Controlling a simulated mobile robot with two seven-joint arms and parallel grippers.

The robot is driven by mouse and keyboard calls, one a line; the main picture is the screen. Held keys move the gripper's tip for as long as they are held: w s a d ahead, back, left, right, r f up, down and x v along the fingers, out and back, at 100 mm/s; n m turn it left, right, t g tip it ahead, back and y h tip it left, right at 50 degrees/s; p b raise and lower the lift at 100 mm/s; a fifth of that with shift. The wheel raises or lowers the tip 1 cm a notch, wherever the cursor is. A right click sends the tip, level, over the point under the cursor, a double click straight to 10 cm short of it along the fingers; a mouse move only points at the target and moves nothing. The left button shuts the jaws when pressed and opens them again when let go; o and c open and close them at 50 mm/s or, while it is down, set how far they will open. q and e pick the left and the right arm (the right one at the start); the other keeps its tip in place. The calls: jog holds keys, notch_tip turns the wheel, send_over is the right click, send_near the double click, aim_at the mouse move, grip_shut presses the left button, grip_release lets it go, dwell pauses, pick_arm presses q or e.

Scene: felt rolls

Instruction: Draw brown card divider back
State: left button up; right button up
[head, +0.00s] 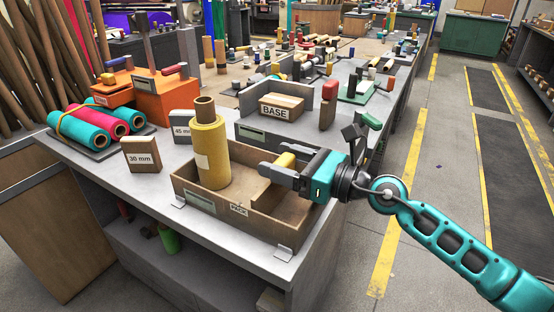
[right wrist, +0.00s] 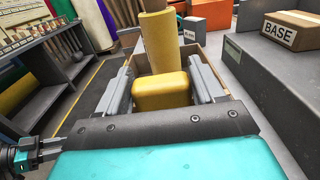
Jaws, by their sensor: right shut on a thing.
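A brown open box (head: 214,208) with a "PACK" label stands at the table's front edge. The brown card divider (head: 264,192) stands upright inside it, beneath my right gripper; its lower part is hidden by the front wall. My right gripper (head: 276,168) is shut on a yellow block (head: 286,160), which also shows between the fingers in the right wrist view (right wrist: 162,92). Whether the block is joined to the divider is hidden. A yellow felt roll (head: 210,152) stands upright in the box's left part. My left gripper (right wrist: 48,150) seems to show at the right wrist view's lower left.
A grey bin with a "BASE" box (head: 283,106) stands behind the brown box. A "30 mm" block (head: 141,155) and lying teal and red rolls (head: 106,120) are to the left. Bare tabletop (head: 150,190) lies left of the brown box.

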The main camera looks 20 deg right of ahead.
jog(key=o, duration=1.4)
jog(key=shift+o, duration=0.2)
jog(key=shift+s+d+f, duration=0.15)
jog(key=shift+s+d, duration=0.15)
jog(key=shift+s, duration=0.05)
jog(key=b+v, duration=0.4)
jog(key=v, duration=0.8)
jog(key=shift+w, duration=0.1)
